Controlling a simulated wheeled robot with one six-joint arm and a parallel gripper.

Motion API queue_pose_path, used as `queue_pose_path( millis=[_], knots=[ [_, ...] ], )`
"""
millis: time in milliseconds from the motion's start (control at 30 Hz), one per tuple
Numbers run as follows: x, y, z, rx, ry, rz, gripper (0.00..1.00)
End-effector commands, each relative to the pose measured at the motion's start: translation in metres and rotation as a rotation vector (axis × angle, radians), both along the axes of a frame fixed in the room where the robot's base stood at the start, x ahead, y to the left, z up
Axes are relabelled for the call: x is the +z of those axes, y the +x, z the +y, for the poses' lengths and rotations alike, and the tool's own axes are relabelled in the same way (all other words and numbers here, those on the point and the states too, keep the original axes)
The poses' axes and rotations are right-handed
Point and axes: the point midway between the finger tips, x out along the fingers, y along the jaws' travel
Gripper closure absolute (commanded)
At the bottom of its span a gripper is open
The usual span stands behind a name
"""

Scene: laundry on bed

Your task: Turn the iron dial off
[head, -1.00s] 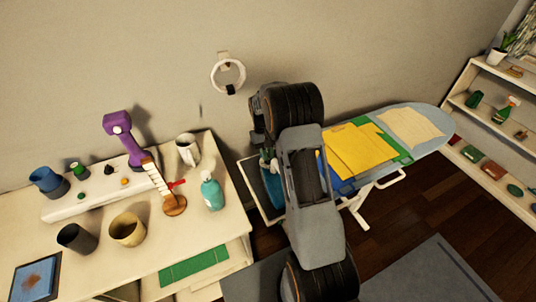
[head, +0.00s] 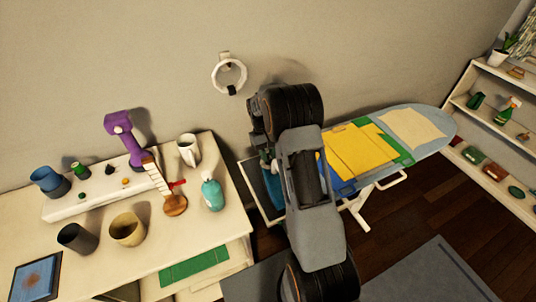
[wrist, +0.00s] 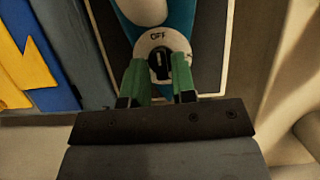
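The teal iron (wrist: 180,15) shows at the top of the wrist view, on a dark, light-edged pad. Its round white dial (wrist: 143,43) carries the word OFF and a black knob (wrist: 160,66) with a pale pointer mark directed up toward that word. My gripper (wrist: 160,72) has its green fingers apart, one on each side of the knob. I cannot tell whether they press on it. In the head view my arm hides most of the iron and my gripper; a teal patch (head: 273,185) shows left of the arm.
The ironing board (head: 432,125) holds folded yellow (head: 358,150) and green cloths. A table (head: 130,275) at left bears several cups, a teal pump bottle (head: 212,195) and a purple device (head: 125,130). A shelf (head: 480,125) stands at right. The wall is close behind the arm.

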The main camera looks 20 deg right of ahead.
Motion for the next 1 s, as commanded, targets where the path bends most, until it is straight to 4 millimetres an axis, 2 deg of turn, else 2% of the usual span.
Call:
queue_pose_path(
  millis=[33, 133, 467, 567, 1000],
  knots=[
    [0.000, 0.000, 0.000, 0.000, 0.000, 0.000, 0.70],
    [0.000, 0.000, 0.000, -0.001, 0.001, 0.001, 0.62],
    [0.005, 0.003, 0.000, -0.001, 0.000, -0.001, 0.62],
    [0.016, 0.008, 0.001, -0.001, 0.000, -0.003, 0.62],
    [0.096, 0.041, 0.001, -0.001, 0.000, -0.002, 0.62]
  ],
)
